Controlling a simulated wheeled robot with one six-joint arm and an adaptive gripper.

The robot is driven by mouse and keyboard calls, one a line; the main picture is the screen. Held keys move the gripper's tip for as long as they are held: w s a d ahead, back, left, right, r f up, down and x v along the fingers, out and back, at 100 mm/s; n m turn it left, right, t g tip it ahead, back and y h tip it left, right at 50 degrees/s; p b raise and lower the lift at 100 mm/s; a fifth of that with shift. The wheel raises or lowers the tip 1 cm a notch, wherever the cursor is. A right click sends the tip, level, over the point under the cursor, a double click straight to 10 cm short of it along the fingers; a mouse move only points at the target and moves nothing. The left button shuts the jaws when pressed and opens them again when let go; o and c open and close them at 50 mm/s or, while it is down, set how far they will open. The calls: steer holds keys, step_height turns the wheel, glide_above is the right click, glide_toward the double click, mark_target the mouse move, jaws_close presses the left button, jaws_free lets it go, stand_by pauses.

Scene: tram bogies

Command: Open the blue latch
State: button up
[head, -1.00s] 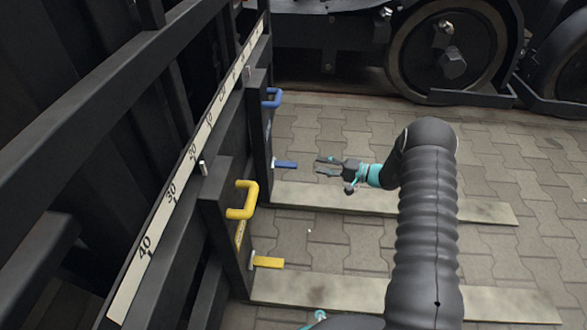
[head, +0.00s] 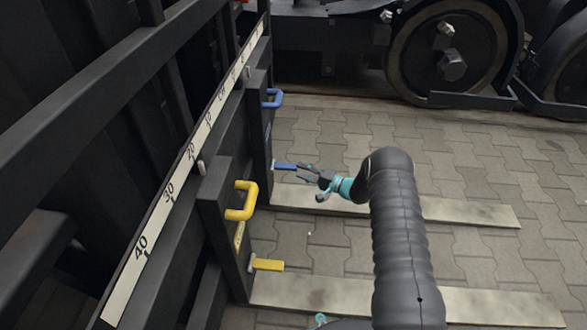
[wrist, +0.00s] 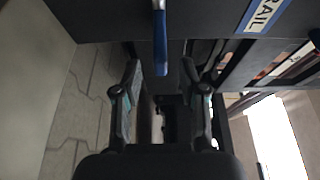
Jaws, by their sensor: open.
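The blue latch (head: 285,166) is a short flat lever sticking out to the right from the low part of the far dark panel. It also shows in the wrist view (wrist: 160,42) at top centre, its free end pointing toward my gripper. My gripper (head: 302,170) is open, just right of the latch's free end. In the wrist view my gripper's fingertips (wrist: 161,68) stand on either side of the latch's end, with gaps on both sides. I cannot tell how deep the latch sits between them.
A blue handle (head: 272,98) is above the latch. A yellow handle (head: 243,200) and yellow latch (head: 268,264) are on the nearer panel. A numbered scale strip (head: 190,160) runs along the frame. Flat planks (head: 470,212) lie on paving. A wheel (head: 440,60) stands behind.

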mark_target(293, 166)
steer(key=shift+x, duration=2.15)
jaws_close()
